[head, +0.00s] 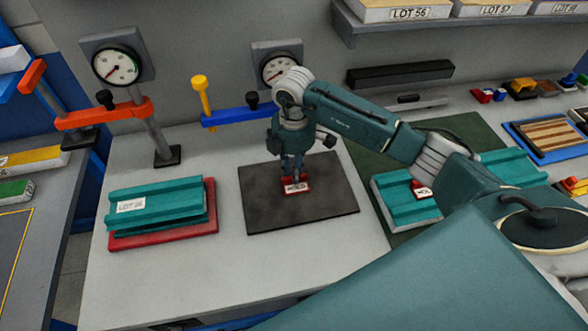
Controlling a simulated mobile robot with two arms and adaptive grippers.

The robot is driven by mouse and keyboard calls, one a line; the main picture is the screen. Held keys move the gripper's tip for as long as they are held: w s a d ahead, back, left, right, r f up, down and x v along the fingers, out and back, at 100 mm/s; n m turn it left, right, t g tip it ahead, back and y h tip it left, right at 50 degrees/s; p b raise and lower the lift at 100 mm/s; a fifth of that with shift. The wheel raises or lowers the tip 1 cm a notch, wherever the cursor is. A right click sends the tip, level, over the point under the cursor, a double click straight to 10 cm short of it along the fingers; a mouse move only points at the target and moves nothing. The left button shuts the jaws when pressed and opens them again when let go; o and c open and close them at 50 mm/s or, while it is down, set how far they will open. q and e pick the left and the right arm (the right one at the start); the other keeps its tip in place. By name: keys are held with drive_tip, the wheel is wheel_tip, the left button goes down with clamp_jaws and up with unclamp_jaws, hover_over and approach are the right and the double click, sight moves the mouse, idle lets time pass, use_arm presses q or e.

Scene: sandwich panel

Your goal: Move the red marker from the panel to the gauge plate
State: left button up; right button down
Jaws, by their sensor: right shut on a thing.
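My right gripper (291,172) points down over the dark gauge plate (330,205). It is shut on a red marker (296,188) with a white label, which is at or just above the plate's middle; I cannot tell whether it touches. Another small red piece with a white label (422,192) sits on the teal panel (400,210) at the right, partly hidden behind my right arm. My left gripper is out of view.
A teal panel labelled LOT (155,208) lies on a red base (160,237) at left. Gauges (117,67) and orange and blue clamp arms (105,115) stand behind. A black bar (400,73) is on the back wall. The bench front is clear.

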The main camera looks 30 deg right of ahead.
drive_tip(key=shift+f, duration=0.15)
drive_tip(key=c, duration=1.6)
unclamp_jaws()
drive_tip(key=shift+c, duration=0.2)
drive_tip(key=shift+r, duration=0.3)
drive_tip(key=shift+w+r, duration=0.1)
drive_tip(key=shift+r, duration=0.25)
wheel_tip(320, 180, up, 11)
drive_tip(key=b, duration=0.3)
